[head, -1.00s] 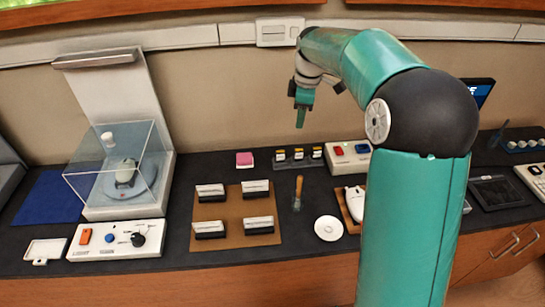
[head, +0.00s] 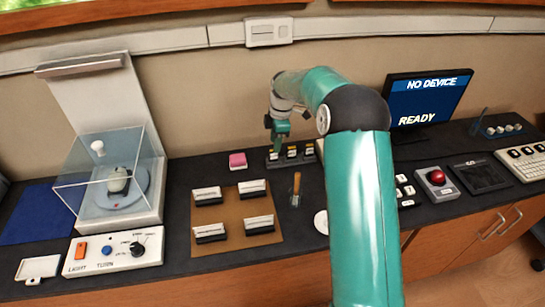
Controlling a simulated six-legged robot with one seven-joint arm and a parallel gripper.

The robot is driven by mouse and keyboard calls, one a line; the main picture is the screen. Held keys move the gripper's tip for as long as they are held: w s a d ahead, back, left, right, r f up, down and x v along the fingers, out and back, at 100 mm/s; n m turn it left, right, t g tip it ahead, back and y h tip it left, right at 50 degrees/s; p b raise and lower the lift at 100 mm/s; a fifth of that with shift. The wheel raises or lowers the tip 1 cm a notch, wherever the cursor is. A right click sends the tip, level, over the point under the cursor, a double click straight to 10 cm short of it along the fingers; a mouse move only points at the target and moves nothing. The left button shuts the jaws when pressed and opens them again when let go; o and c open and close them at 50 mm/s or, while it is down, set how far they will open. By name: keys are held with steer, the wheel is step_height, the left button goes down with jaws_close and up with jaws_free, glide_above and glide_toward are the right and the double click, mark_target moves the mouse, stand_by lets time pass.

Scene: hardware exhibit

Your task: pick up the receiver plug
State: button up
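A dark rack (head: 291,158) at the back of the counter holds small upright pieces with white, yellow and orange parts. No readable label shows which one is the receiver plug. The middle piece (head: 292,150) and the right piece (head: 308,150) stand clear of my gripper. My gripper (head: 278,146) points down at the rack's left end, very close to or at the left piece, which it largely hides. The fingers are too small here to tell whether they are open, shut or touching anything.
A brown board (head: 233,222) with several card holders and a wooden-handled tool (head: 296,188) are in front. A monitor (head: 428,98) reads "NO DEVICE" and "READY". My arm hides the counter right of the rack.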

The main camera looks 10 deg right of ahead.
mark_target(273, 156)
steer(key=f, duration=0.5)
steer(key=shift+a+f, duration=0.15)
steer(key=shift+a, duration=0.2)
jaws_close()
